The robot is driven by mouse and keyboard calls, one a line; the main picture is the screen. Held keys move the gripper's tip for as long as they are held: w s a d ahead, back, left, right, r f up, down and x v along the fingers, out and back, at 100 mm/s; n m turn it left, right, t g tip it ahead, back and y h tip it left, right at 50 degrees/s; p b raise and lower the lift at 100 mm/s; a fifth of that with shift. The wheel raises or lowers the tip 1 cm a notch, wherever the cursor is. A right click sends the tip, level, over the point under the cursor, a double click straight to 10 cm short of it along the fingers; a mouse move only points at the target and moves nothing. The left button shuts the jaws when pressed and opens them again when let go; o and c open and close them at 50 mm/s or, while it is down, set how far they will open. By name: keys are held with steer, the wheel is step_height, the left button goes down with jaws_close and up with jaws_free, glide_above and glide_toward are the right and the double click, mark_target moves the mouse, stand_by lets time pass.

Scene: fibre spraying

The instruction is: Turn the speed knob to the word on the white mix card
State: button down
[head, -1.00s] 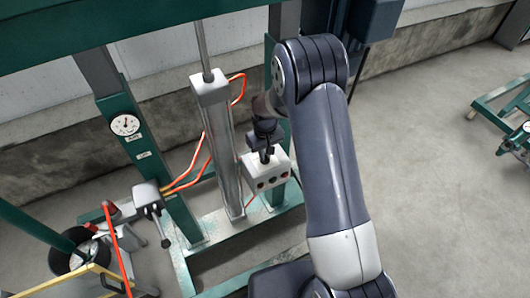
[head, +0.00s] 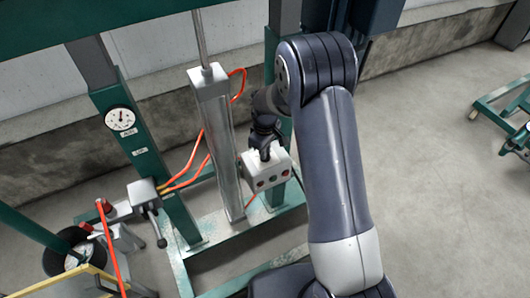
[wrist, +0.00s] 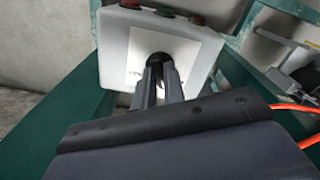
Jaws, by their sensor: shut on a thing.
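A white control box (head: 279,181) stands low beside the metal cylinder, with red and green buttons on one side. In the wrist view the box (wrist: 112,45) has a pale dial plate (wrist: 198,50) with lettering too small to read. The dark speed knob (wrist: 158,58) is at its middle, partly hidden by my fingers. My gripper (wrist: 158,74) is shut on the knob from the near side; in the head view my gripper (head: 265,153) reaches down to the box top. The knob's pointing direction cannot be told. I cannot make out the mix card or its word.
A metal cylinder (head: 219,145) rises left of the box. A green post with a round gauge (head: 120,119) stands further left, with orange hoses between. A dark bucket (head: 60,262) is at lower left. The floor (head: 430,180) on the right is open.

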steer(key=shift+n+b, duration=0.55)
steer(key=shift+n, duration=1.45)
steer(key=c, duration=1.5)
jaws_free()
step_height(320, 180, up, 11)
steer(key=shift+f, duration=0.1)
steer(key=shift+f, duration=0.1)
